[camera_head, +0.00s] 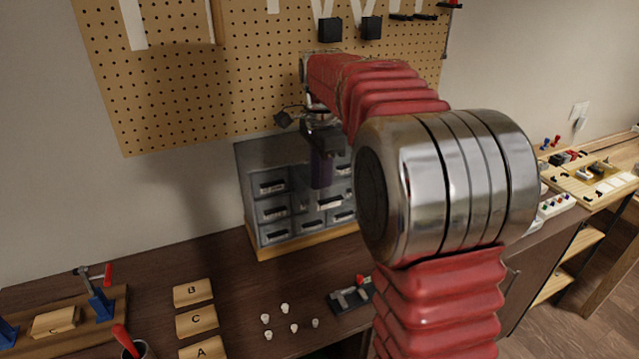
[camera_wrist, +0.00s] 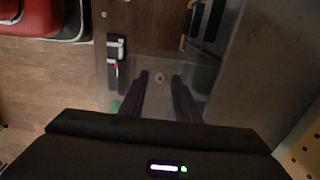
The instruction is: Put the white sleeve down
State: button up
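In the wrist view a small pale ring-shaped piece (camera_wrist: 159,77), likely the white sleeve, shows between the tips of my gripper (camera_wrist: 161,76). The two dark fingers stand apart, with a narrow gap visible on each side of it. I cannot tell how far below the tips it is. In the head view my gripper (camera_head: 321,184) points down in front of the grey drawer cabinet, above the bench, and no sleeve can be made out at its tips. Several small white pieces (camera_head: 294,328) stand on the bench, left of a small black-and-red tool.
The drawer cabinet (camera_head: 270,165) stands close behind my gripper. Wooden blocks marked B (camera_head: 193,292), C (camera_head: 196,321) and A (camera_head: 203,350) lie at the left. The black-and-red tool (camera_head: 351,297) is near the bench front. Bare dark bench (camera_head: 235,265) lies left of the cabinet.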

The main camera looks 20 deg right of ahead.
jog(key=shift+r, duration=0.1)
notch_tip(320, 180, up, 12)
dwell(0.6)
jog(key=shift+s, duration=0.15)
dwell(0.5)
jog(key=s+a+f+n+t, duration=0.3)
jog(key=s+a+n, duration=0.55)
jog(key=s, duration=0.45)
jog(key=s+a+f+n+t, duration=0.2)
jog(key=s+a+f+n, duration=0.1)
jog(key=s+f+n, duration=0.6)
jog(key=s+f, duration=0.3)
jog(key=f, duration=0.1)
jog(key=shift+s+a, duration=0.2)
